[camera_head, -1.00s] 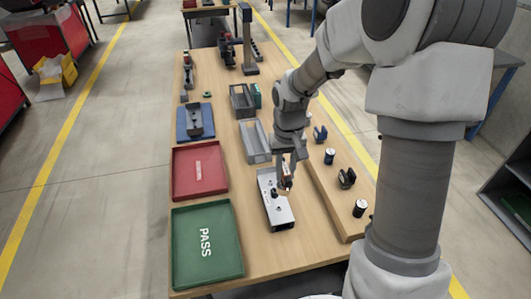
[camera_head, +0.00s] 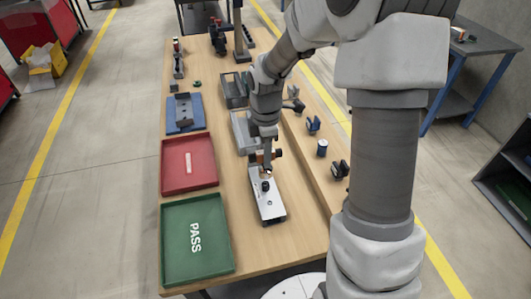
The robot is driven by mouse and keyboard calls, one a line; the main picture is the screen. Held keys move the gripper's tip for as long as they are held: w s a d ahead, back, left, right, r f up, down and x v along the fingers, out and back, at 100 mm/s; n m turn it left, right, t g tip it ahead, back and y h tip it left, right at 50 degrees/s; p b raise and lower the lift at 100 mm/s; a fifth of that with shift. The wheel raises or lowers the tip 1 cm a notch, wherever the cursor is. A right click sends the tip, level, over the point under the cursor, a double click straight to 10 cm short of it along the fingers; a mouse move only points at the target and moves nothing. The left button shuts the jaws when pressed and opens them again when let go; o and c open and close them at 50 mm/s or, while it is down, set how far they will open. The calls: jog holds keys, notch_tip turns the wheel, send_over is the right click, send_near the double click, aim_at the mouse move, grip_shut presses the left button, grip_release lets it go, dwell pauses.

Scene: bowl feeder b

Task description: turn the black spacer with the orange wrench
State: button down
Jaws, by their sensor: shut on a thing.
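The silver fixture block (camera_head: 271,208) lies on the wooden table at its near middle. A small dark round part, which looks like the black spacer (camera_head: 265,186), stands on the block's upper face. My gripper (camera_head: 266,168) points down at the far end of the block, close above the spacer. It is shut on a small orange-brown thing, which looks like the orange wrench (camera_head: 261,156), mostly hidden by the fingers. I cannot tell whether the wrench touches the spacer.
A green PASS tray (camera_head: 228,240) and a red tray (camera_head: 213,160) lie to the left. A blue fixture (camera_head: 172,126) and grey bins (camera_head: 240,130) stand farther back. A raised wooden ledge (camera_head: 310,165) with clamps and a dark cylinder (camera_head: 322,148) runs along the right.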

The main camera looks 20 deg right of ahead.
jog(key=n, duration=0.6)
jog(key=shift+w+f, duration=0.1)
jog(key=shift+w, duration=0.05)
jog(key=shift+f+b, duration=1.2)
jog(key=shift+f, duration=1)
jog(key=shift+f+b, duration=0.3)
jog(key=shift+f, duration=0.7)
dwell(0.6)
dwell(0.4)
jog(key=shift+m, duration=1.1)
jog(key=shift+m+b, duration=0.45)
jog(key=shift+m, duration=0.75)
